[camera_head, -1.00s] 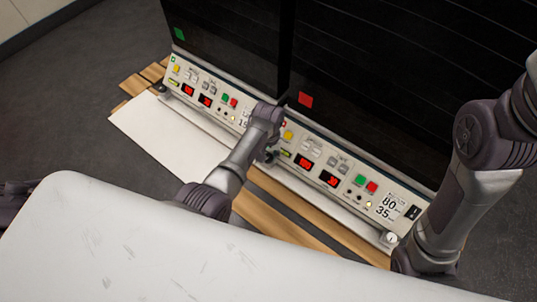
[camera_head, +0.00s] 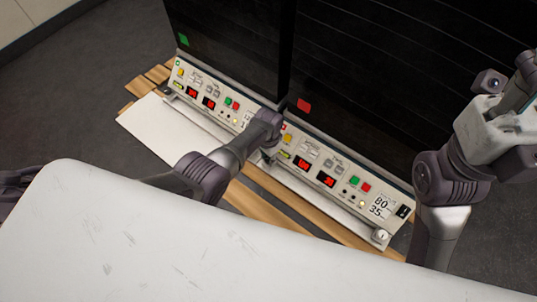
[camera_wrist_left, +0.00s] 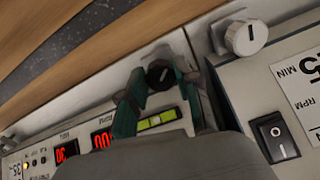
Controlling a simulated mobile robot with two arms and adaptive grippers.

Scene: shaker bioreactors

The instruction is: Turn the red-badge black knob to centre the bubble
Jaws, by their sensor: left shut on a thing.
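The black knob (camera_wrist_left: 160,75) with a pale line on its face sits at the near edge of the red-badge unit. My left gripper (camera_wrist_left: 155,77) is shut on the knob, with one green finger on each side. In the head view my left gripper (camera_head: 267,156) reaches down at the joint between the two units and hides most of the knob. The yellow-green bubble vial (camera_wrist_left: 158,119) lies just beside the fingers; it also shows in the head view (camera_head: 284,154). The bubble's exact position is too small to tell. A red badge (camera_head: 304,105) marks the right unit.
A silver knob (camera_wrist_left: 245,37) stands on the neighbouring unit, close to my fingers, with a black rocker switch (camera_wrist_left: 274,137) nearby. The green-badge unit (camera_head: 184,40) is on the left. Another silver knob (camera_head: 381,235) sits at the right unit's end. Wooden slats lie beneath.

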